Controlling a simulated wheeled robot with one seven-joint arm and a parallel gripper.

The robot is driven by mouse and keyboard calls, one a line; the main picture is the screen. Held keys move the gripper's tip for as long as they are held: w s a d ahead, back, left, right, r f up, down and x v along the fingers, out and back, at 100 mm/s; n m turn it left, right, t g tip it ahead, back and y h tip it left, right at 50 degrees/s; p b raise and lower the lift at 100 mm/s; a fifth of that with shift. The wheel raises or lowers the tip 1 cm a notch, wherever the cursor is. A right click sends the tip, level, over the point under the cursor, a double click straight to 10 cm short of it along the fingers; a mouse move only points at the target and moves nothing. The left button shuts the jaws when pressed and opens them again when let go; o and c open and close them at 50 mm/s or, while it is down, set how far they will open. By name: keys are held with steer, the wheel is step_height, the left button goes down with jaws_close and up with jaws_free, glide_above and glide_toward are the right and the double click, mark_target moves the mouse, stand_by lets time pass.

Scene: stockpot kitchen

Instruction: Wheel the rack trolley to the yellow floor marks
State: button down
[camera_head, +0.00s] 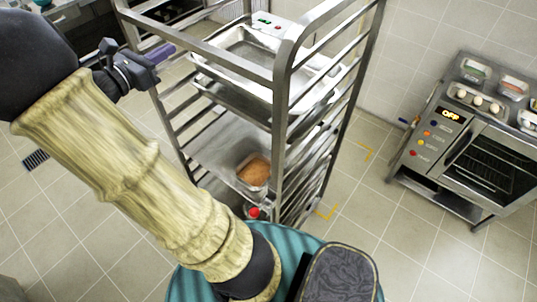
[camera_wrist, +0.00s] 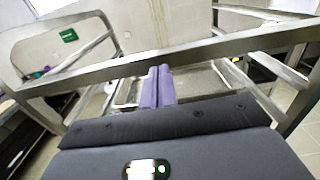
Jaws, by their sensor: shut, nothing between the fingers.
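The rack trolley (camera_head: 283,85) is a tall steel frame with shelf runners, standing in the middle of the head view. My gripper (camera_head: 160,54) is at its left side, by the top rail. In the wrist view its two purple fingers (camera_wrist: 158,85) lie together, shut and empty, with their tips close to the steel top rail (camera_wrist: 200,50). I cannot tell whether they touch it. Yellow floor marks show right of the trolley, one corner at the upper right (camera_head: 367,151) and one near its lower right (camera_head: 327,211). Other marks are not visible, perhaps hidden by the trolley.
The trolley carries metal trays (camera_head: 250,50) and, lower down, a container with brown food (camera_head: 254,172); a red-topped item (camera_head: 254,212) is below. An oven (camera_head: 465,150) showing "OFF" stands at right, with containers on top. Tiled floor (camera_head: 400,245) is open between trolley and oven.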

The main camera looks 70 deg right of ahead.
steer(key=shift+d, duration=0.1)
stand_by(0.4)
steer(key=b+x, duration=0.1)
steer(key=x, duration=1)
steer(key=shift+d, duration=0.4)
stand_by(0.5)
